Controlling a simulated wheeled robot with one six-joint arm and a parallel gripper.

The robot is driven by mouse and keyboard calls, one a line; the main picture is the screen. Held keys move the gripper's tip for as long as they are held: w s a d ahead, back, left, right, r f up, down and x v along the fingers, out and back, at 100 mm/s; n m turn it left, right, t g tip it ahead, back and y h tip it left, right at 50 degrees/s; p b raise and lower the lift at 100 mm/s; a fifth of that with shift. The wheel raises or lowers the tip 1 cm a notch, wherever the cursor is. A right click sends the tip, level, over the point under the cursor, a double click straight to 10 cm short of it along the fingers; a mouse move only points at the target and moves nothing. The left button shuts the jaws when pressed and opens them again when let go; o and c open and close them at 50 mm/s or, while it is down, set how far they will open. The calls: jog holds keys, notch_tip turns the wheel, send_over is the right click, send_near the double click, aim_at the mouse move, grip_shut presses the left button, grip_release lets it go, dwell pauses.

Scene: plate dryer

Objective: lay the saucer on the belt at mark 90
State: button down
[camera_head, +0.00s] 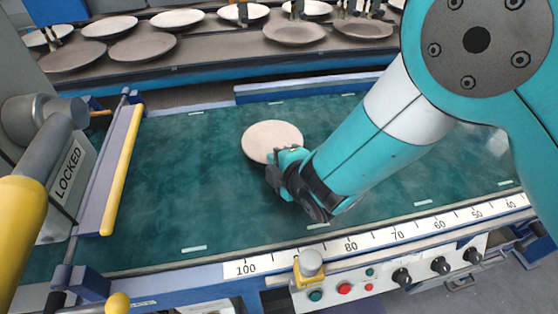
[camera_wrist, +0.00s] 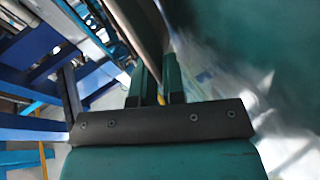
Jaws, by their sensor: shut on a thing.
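The saucer (camera_head: 271,138), a round pale beige dish, is over the middle of the green belt (camera_head: 180,190), toward its far side. My gripper (camera_head: 281,161) is shut on the saucer's near edge. In the wrist view the saucer (camera_wrist: 150,28) shows edge-on between the two fingers (camera_wrist: 158,78). I cannot tell its exact height above the belt. The number scale (camera_head: 372,240) runs along the belt's near edge, with 100 at left and 80 further right. The 90 figure is hidden behind a grey-topped yellow knob (camera_head: 311,264).
Several plates (camera_head: 142,47) lie on a rack line behind the belt. A yellow-edged bar (camera_head: 122,170) and a grey housing marked LOCKED (camera_head: 66,180) stand at the left. White dashes (camera_head: 194,249) line the belt. A button panel (camera_head: 370,283) is in front. The belt's left half is clear.

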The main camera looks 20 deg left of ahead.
jog(key=shift+f, duration=0.35)
jog(key=shift+f, duration=0.15)
jog(key=c, duration=1.5)
grip_release()
jog(key=shift+o, duration=0.2)
